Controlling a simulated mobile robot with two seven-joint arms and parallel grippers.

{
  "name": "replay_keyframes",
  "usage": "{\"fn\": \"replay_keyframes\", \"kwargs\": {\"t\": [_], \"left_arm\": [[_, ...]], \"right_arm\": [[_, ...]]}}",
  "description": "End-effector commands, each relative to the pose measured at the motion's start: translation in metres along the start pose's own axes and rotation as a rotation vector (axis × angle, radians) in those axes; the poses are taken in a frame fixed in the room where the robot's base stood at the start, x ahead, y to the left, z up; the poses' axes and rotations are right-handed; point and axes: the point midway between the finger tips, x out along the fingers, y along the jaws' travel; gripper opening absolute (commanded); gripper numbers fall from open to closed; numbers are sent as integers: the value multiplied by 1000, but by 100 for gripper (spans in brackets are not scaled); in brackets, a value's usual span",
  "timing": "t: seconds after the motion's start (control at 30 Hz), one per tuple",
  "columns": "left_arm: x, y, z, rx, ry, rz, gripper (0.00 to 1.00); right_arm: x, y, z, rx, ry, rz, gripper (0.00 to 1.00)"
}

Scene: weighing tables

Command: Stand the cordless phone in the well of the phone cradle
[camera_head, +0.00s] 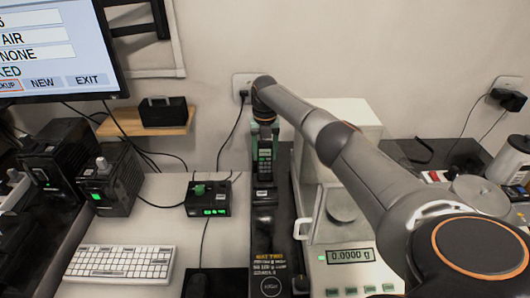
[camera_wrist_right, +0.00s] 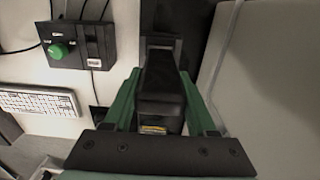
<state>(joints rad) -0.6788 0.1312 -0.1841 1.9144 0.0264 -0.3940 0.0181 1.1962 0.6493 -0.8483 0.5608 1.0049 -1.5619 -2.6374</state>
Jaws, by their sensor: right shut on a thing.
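The dark cordless phone (camera_head: 265,162) is upright in my right gripper (camera_head: 264,133), its lit green screen or keypad side facing the head camera. In the right wrist view, the green fingers of the right gripper (camera_wrist_right: 160,112) are shut on both sides of the black phone (camera_wrist_right: 160,90), which has a small yellow label. A dark object that looks like the phone cradle (camera_head: 264,194) is directly below the phone; it also seems to show past the phone in the wrist view (camera_wrist_right: 160,42). I cannot tell whether the phone's lower end is in the well. My left gripper is not in view.
A balance (camera_head: 352,256) reading 0.0000 g stands right of the cradle, under my right arm. A control box (camera_head: 208,207) with a green knob, a keyboard (camera_head: 120,263) and dark power units (camera_head: 110,192) lie to the left. A black labelled item (camera_head: 269,262) is in front.

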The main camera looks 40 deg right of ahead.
Motion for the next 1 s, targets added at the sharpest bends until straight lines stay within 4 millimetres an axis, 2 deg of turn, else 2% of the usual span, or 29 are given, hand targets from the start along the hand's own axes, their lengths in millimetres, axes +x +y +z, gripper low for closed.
{"fn": "replay_keyframes", "kwargs": {"t": [1.0], "left_arm": [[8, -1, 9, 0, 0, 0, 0]], "right_arm": [[16, 0, 0, 0, 0, 1, 0]]}}
